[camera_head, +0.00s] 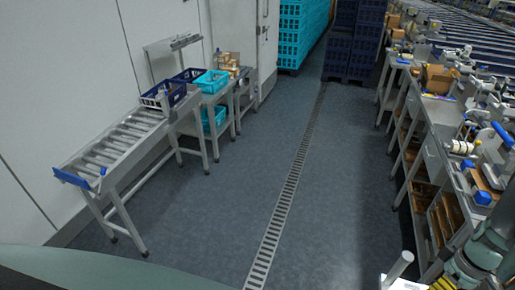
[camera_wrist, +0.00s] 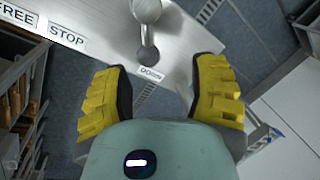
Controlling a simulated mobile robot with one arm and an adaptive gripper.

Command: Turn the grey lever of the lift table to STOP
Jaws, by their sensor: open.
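In the wrist view, the grey lever (camera_wrist: 147,32) stands out from a pale metal plate (camera_wrist: 105,22) of the lift table. It has a round part at the top edge of the picture and a smaller round end beside the DOWN label (camera_wrist: 151,72). The STOP label (camera_wrist: 67,33) is to its left, and the FREE label (camera_wrist: 17,13) is further left. My gripper (camera_wrist: 163,82) is open, with yellow fingers left and right of the DOWN label. The lever shows beyond the fingertips, and no contact is visible. In the head view, only part of my gripper shows at the bottom right.
A workbench (camera_head: 433,155) with several tools runs along the right. A roller conveyor (camera_head: 118,145) stands at the left, with blue and turquoise crates (camera_head: 211,81) beyond it. Stacked crates (camera_head: 303,35) stand at the back. The floor (camera_head: 235,180) between is clear, with a drain grate.

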